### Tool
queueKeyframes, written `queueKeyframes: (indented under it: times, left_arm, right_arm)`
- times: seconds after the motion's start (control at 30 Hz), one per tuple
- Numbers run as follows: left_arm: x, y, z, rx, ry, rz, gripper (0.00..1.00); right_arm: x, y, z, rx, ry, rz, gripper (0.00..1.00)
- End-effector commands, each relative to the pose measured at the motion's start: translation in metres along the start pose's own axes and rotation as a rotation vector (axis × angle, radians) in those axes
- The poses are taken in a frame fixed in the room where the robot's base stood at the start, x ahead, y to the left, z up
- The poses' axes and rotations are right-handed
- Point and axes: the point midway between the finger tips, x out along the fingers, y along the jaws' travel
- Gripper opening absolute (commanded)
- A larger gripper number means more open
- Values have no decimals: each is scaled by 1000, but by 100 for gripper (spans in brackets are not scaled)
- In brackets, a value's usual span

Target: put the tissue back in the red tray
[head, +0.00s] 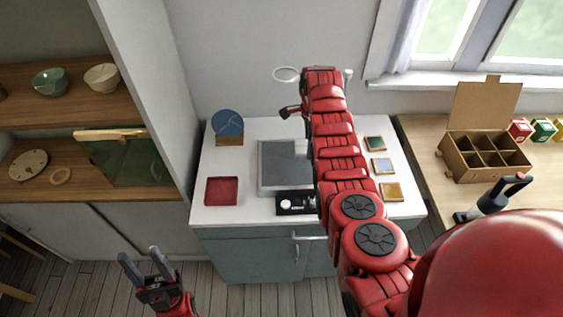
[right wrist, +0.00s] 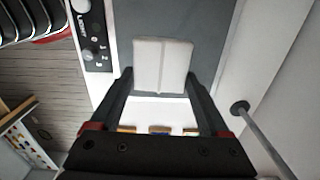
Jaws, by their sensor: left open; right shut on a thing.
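The tissue (right wrist: 150,62) is a white folded piece with a centre crease, between the fingertips of my right gripper (right wrist: 161,82) in the right wrist view. That gripper is shut on it, over the grey panel (head: 285,165) in the counter. In the head view my right arm mostly hides the gripper, and only a pale bit shows beside it. I cannot tell how high the tissue is. The red tray (head: 222,191) sits empty at the counter's front left, left of the panel. My left gripper (head: 140,256) is open and empty, low in front of the counter.
A black control strip (head: 297,203) lies in front of the panel. A blue disc on a wooden stand (head: 229,127) is behind the tray. Three small tiles (head: 382,166) lie at right. White counter (head: 243,160) is bare between tray and panel.

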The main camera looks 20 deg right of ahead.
Motion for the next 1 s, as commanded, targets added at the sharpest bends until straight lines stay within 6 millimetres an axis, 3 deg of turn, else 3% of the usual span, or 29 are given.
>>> queueKeyframes:
  times: [0.4,1.0]
  left_arm:
    - [-14,1,2,0,0,0,50]
    - [-19,1,3,0,0,0,50]
  right_arm:
    - [-40,-9,58,-487,1,-3,10]
    - [-61,-6,80,-730,-1,0,10]
